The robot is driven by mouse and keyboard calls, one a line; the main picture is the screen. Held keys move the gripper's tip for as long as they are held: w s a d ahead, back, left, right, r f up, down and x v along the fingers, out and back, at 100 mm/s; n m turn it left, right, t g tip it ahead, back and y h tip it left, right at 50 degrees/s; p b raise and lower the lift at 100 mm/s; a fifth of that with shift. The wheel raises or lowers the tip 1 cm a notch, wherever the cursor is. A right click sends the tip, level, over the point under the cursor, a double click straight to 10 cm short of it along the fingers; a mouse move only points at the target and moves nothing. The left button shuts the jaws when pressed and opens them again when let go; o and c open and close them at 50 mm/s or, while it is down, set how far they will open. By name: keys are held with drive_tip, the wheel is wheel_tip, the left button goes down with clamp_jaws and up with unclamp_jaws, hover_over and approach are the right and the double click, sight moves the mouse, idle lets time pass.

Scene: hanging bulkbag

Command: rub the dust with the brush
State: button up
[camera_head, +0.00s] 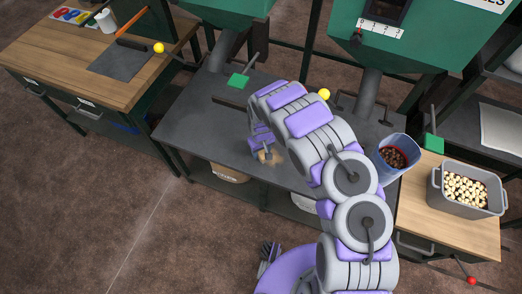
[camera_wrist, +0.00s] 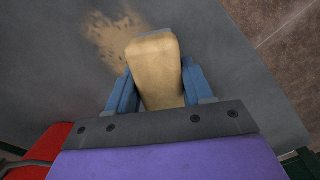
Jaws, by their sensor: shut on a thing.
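My gripper (camera_wrist: 160,88) is shut on the brush (camera_wrist: 156,70), whose pale wooden body shows between the two blue fingers in the wrist view. In the head view my gripper (camera_head: 266,152) is low over the dark grey table (camera_head: 195,125), near its front edge, and the brush (camera_head: 265,157) shows only as a small tan patch below it. The dust (camera_wrist: 112,36) is a brown smudge on the grey surface, just beyond and left of the brush in the wrist view. The bristles are hidden, so I cannot tell if they touch the table.
A blue container (camera_head: 399,147) of dark bits stands at the table's right end. A grey bin (camera_head: 466,192) of pale pieces sits on the right wooden table. Green hoppers (camera_head: 420,45) hang above the back. The table's left part is mostly clear.

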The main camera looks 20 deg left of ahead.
drive_tip(key=shift+f+b, duration=0.45)
drive_tip(key=shift+f, duration=0.4)
drive_tip(key=shift+d+r, duration=0.1)
drive_tip(key=shift+d, duration=0.05)
